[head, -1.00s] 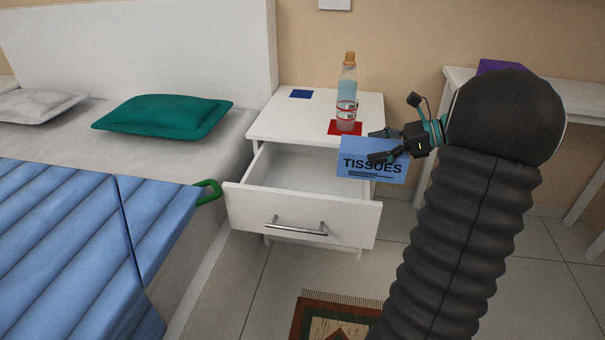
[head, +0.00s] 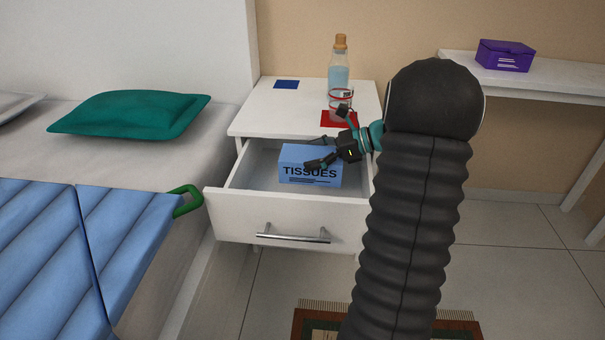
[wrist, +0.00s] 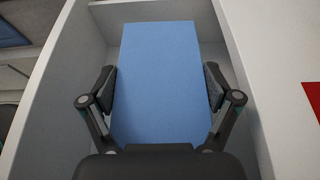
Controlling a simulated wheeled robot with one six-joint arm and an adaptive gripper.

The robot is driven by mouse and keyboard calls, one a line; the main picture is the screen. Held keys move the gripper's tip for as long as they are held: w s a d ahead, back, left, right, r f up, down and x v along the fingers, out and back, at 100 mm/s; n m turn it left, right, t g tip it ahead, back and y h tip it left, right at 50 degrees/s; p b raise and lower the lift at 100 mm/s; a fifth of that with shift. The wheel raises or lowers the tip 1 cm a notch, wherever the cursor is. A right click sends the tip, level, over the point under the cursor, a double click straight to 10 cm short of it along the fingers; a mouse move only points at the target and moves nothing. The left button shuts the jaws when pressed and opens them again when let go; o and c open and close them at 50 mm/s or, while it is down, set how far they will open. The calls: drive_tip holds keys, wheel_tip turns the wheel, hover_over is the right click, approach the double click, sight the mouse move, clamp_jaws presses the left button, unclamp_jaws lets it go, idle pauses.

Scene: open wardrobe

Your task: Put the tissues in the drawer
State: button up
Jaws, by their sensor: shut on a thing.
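The blue tissues box (head: 310,168), marked "TISSUES", is at the open drawer (head: 290,212) of the white nightstand (head: 262,121). My gripper (head: 322,150) is shut on the box, with a finger on each long side. In the wrist view the box (wrist: 160,75) lies between the two fingers (wrist: 160,90), within the drawer walls (wrist: 65,95). I cannot tell whether its underside touches the drawer floor. The drawer's far right part is hidden behind my arm.
A blue square (head: 286,84) lies at the left. The bed with a green pillow (head: 130,114) is left. A purple box (head: 505,55) sits on the right table.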

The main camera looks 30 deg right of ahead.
drive_tip(key=x, duration=0.3)
drive_tip(key=shift+w+d+f, duration=0.15)
drive_tip(key=shift+d+f, duration=0.05)
drive_tip(key=shift+d, duration=0.05)
drive_tip(key=shift+f+b, duration=0.6)
drive_tip(key=shift+f, duration=1.35)
drive_tip(key=shift+f, duration=0.6)
drive_tip(key=o, duration=1.1)
drive_tip(key=shift+o, duration=0.2)
drive_tip(key=shift+r, duration=0.15)
drive_tip(key=shift+r, duration=0.35)
drive_tip(key=p+v, duration=0.2)
drive_tip(key=v, duration=1)
